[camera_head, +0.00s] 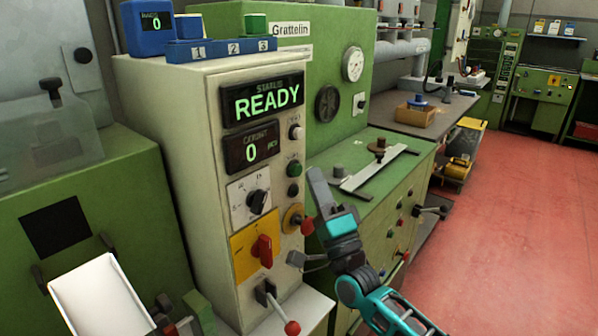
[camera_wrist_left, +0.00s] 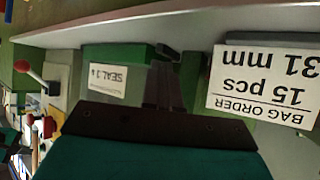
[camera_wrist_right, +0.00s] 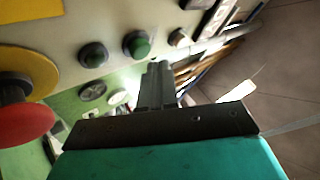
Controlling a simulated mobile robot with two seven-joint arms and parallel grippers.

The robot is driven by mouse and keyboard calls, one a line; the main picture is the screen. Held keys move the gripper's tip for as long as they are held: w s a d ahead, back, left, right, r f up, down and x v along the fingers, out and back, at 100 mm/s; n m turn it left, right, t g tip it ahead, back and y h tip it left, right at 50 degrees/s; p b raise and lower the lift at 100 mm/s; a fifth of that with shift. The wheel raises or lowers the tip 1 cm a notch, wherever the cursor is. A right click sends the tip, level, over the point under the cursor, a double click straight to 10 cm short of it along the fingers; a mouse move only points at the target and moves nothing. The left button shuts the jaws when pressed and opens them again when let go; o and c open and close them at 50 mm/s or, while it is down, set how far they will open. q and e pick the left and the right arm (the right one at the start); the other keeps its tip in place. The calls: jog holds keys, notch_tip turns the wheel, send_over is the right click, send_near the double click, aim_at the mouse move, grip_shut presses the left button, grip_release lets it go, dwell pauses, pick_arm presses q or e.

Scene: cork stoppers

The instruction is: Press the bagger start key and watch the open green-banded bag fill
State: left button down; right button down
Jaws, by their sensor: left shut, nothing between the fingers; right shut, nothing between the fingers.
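The bagger cabinet (camera_head: 210,190) shows a status display (camera_head: 268,97) reading READY and a count display (camera_head: 251,147) reading 0 pcs. A green round key (camera_head: 294,168) is on its right side; it also shows in the right wrist view (camera_wrist_right: 137,45). A darker key (camera_head: 293,190) is below it. My right gripper (camera_head: 314,175) is shut and empty, its tip just right of the green key; in the right wrist view (camera_wrist_right: 155,72) a gap is not clear. My left gripper (camera_wrist_left: 165,75) is shut and empty, seen only in its wrist view. I cannot make out a green-banded bag.
A red mushroom knob on yellow (camera_head: 299,220) sits close below my right gripper. A red rotary switch (camera_head: 263,250) and red-balled lever (camera_head: 291,327) are lower. A "BAG ORDER 15 pcs 31 mm" card (camera_wrist_left: 262,85) and SEAL 1 label (camera_wrist_left: 107,80) flank my left fingers.

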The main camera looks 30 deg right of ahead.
pick_arm(q)
jog(key=shift+s+a+f, duration=0.15)
jog(key=shift+s+f, duration=0.05)
jog(key=shift+f, duration=0.05)
dwell(1.3)
jog(key=shift+f, duration=0.1)
pick_arm(e)
jog(key=shift+w, duration=0.1)
jog(key=shift+w+a, duration=0.15)
jog(key=shift+w, duration=0.15)
pick_arm(q)
jog(key=shift+f+b, duration=0.2)
jog(key=shift+b, duration=0.1)
pick_arm(e)
jog(key=shift+w+a, duration=0.2)
jog(key=shift+w, duration=0.2)
dwell(0.4)
jog(key=shift+s, duration=0.1)
pick_arm(q)
jog(key=shift+r+p, duration=0.3)
pick_arm(e)
jog(key=shift+s+d, duration=0.35)
jog(key=shift+s, duration=0.35)
jog(key=shift+s, duration=0.1)
